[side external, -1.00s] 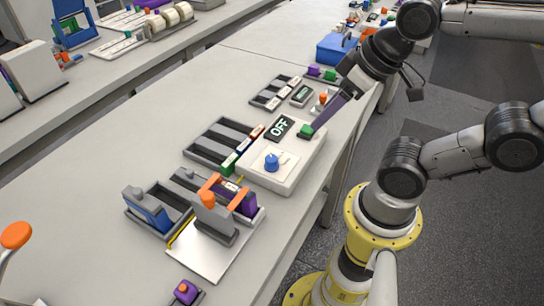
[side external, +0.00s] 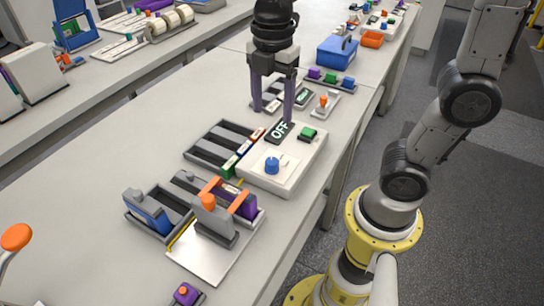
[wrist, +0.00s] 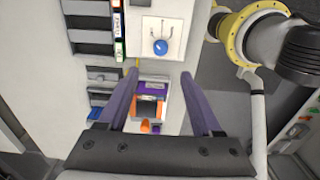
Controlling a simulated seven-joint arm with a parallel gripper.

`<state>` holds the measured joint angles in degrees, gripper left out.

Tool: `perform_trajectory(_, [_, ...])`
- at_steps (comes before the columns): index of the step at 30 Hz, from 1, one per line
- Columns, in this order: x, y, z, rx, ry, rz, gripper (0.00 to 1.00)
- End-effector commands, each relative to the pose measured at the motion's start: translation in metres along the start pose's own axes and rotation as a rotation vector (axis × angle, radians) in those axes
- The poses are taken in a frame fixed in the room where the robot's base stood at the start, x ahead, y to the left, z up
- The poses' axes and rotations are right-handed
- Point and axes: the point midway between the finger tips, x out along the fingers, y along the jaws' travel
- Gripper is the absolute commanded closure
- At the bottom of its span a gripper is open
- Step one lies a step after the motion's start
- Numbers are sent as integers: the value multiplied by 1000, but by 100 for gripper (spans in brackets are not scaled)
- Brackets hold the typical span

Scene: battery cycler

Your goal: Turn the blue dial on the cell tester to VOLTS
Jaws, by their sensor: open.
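The cell tester (side external: 305,156) is a white box on the bench with a dark display reading OFF (side external: 281,131) and a green button (side external: 307,133). Its blue dial (side external: 271,166) sits on the near part of the top face. In the wrist view the spread fingers (wrist: 160,74) frame the area below the dial.
A grey slotted rack (side external: 213,150) with coloured cells stands against the tester's left side. A fixture with orange parts (side external: 207,200) stands in front. A blue bin (side external: 337,51) and an orange tray (side external: 372,39) are farther back. The bench left of the rack is clear.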

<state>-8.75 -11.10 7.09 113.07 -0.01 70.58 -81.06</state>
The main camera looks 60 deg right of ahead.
Motion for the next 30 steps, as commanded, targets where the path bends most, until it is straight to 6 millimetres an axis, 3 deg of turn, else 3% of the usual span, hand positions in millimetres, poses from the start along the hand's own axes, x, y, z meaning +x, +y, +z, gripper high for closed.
perform_trajectory(8, [30, -1, -2, -5, -2, -13, 34])
perform_trajectory(21, [113, -2, -1, -3, -2, -12, 34])
perform_trajectory(30, [139, -1, -2, -3, -1, -8, 34])
